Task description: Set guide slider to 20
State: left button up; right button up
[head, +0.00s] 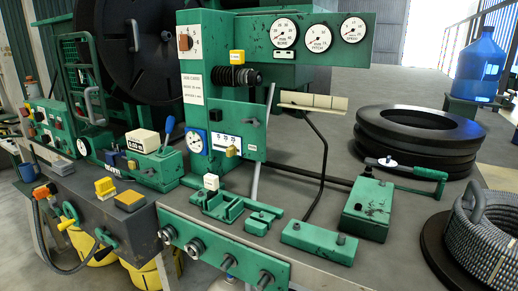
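The likely guide slider is a small yellow knob (232,151) on the front of the green machine housing. It sits at the lower edge of a white scale plate (225,140) with small printed numbers. A round white dial (195,141) is just left of the scale. Neither my left nor my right gripper shows in the head view, and nothing is seen touching the knob.
Three gauges (318,37) are on the upper panel. A white block (211,182) and green fixtures (240,207) stand below the scale. A bent black rod (322,165) rises to the right. Stacked black coils (420,135) and a grey coil (490,240) lie farther right.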

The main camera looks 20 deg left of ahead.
aim_at(231, 151)
jog(key=k+j+u, duration=0.1)
jog(key=j+u, duration=0.15)
jog(key=j, duration=0.5)
jog(key=j+u, duration=0.2)
jog(key=j, duration=0.55)
jog(key=k, duration=0.05)
